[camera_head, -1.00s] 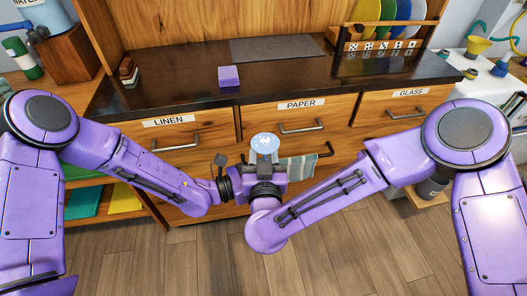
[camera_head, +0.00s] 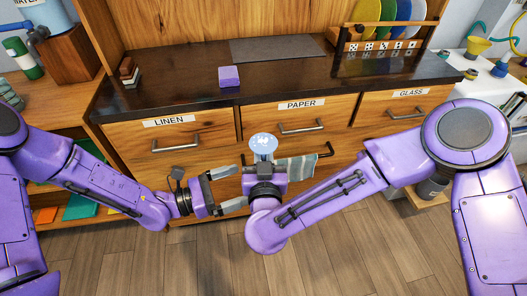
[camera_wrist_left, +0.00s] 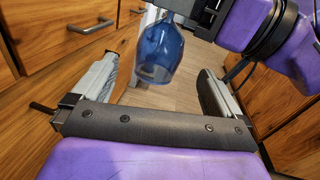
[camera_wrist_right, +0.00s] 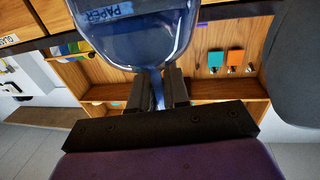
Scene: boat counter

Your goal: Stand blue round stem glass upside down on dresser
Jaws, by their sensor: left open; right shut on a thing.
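The blue round stem glass (camera_head: 263,145) is held in front of the dresser (camera_head: 175,92). My right gripper (camera_wrist_right: 160,92) is shut on its stem, and the bowl (camera_wrist_right: 140,42) lies beyond the fingers. My left gripper (camera_head: 240,187) is open and empty, just left of the right gripper. In the left wrist view the glass bowl (camera_wrist_left: 160,52) shows in the gap between the left fingers, beyond them, with its wide end towards the bottom of the picture. The foot is hard to make out.
The dresser top holds a purple block (camera_head: 229,76), a grey mat (camera_head: 277,48), a plate rack (camera_head: 380,46) and a small brown stack (camera_head: 128,72). Its front middle is clear.

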